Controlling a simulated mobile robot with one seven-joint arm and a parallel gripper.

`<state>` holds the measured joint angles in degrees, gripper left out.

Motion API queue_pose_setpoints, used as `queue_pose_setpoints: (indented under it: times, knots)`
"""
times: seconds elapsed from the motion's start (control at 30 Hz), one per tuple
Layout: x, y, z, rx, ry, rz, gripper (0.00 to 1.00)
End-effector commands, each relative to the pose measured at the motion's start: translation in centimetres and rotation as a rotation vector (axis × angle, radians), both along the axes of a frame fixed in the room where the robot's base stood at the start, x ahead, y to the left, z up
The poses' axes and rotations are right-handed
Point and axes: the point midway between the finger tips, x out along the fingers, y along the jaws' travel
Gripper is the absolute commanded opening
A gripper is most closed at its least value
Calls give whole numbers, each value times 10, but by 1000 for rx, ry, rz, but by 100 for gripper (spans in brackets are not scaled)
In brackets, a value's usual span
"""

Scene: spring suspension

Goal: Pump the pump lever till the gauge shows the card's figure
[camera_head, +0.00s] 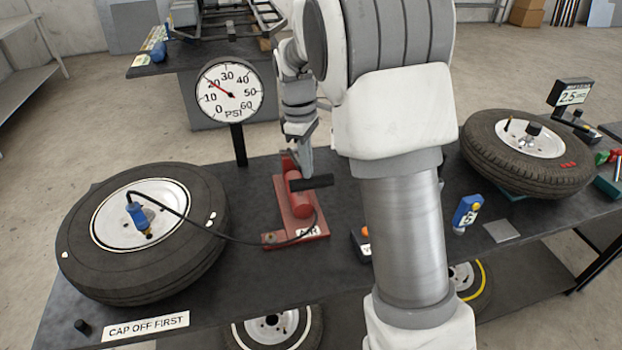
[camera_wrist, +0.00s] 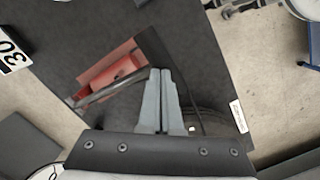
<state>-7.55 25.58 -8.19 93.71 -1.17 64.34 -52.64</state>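The red air pump (camera_head: 297,205) stands on the dark table, with a black lever handle (camera_head: 318,183) above its body. The pump (camera_wrist: 115,68) and dark handle (camera_wrist: 153,48) also show in the wrist view. My gripper (camera_head: 296,172) points down at the handle's left end; its fingers (camera_wrist: 160,72) look shut together with nothing visible between them. Whether they touch the handle I cannot tell. The round PSI gauge (camera_head: 230,92) has its red needle at about 20.
A black hose (camera_head: 235,241) links the pump to a blue chuck (camera_head: 139,215) on the left tyre (camera_head: 95,270). A "CAP OFF FIRST" sign (camera_head: 146,326) lies in front. My arm hides the table right of the pump. Another tyre (camera_head: 490,175) lies at the right.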

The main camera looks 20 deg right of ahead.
Motion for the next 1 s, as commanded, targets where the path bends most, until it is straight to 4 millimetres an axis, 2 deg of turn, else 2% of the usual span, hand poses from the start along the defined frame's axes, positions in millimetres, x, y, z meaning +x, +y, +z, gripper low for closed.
queue_pose_setpoints:
  times: [0.43, 0.87, 1.0]
  knots:
    - [0, 0, -45, -1, 2, -1, 0]
    - [0, 0, -44, 0, 1, 0, 0]
    - [5, 7, -38, 0, 2, 2, 0]
